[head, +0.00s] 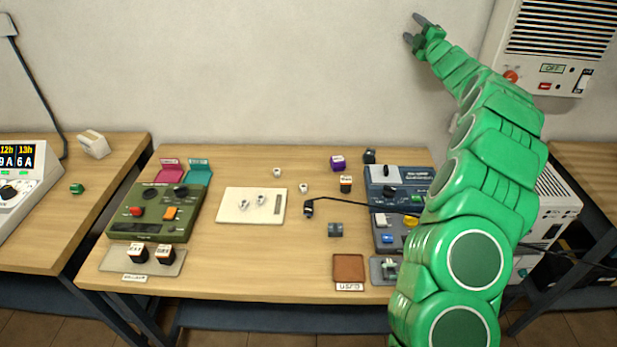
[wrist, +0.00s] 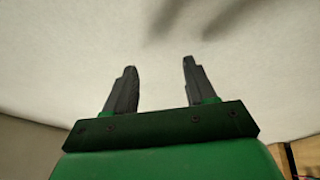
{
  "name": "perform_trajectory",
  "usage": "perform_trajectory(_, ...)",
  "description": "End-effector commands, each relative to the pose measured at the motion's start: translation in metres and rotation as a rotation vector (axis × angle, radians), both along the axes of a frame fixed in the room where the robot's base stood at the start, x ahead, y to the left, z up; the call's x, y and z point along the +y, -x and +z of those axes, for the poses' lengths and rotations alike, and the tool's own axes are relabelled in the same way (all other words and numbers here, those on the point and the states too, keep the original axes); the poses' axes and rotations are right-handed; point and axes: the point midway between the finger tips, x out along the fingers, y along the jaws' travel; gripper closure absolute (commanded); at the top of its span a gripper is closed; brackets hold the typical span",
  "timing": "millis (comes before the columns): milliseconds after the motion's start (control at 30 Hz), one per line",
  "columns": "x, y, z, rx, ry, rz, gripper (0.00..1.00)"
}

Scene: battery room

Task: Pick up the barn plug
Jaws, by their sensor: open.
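A black plug (head: 308,208) on a dark cable lies on the wooden table, right of the pale plate. Small dark blocks with white labelled tops also stand here: one (head: 346,184) near the back right, and a pair (head: 137,252) and (head: 165,254) on a grey plate at front left. The lettering is too small to tell which thing is marked barn. My gripper (head: 411,29) is raised high before the wall, far above the table and apart from all these. In the wrist view my gripper (wrist: 160,66) has its two fingers spread, with nothing between them.
A green device (head: 150,226) stands left and a blue-grey device (head: 381,218) right, partly behind my arm. A brown tray (head: 348,268) lies at the front right. The cable runs right behind my arm. A wall unit (head: 560,45) hangs near my gripper. The table's front middle is clear.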

Motion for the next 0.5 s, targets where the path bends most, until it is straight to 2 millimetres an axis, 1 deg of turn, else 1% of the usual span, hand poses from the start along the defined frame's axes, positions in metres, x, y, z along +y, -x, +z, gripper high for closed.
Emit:
perform_trajectory(33,0.002,0.003,0.008,0.020,-0.036,-0.014,0.45)
perform_trajectory(200,0.006,0.013,0.025,0.103,-0.161,-0.069,0.45)
perform_trajectory(267,0.008,0.017,0.026,0.141,-0.201,-0.090,0.45)
perform_trajectory(400,0.014,0.031,0.033,0.220,-0.289,-0.135,0.45)
perform_trajectory(500,0.019,0.044,0.032,0.286,-0.350,-0.168,0.45)
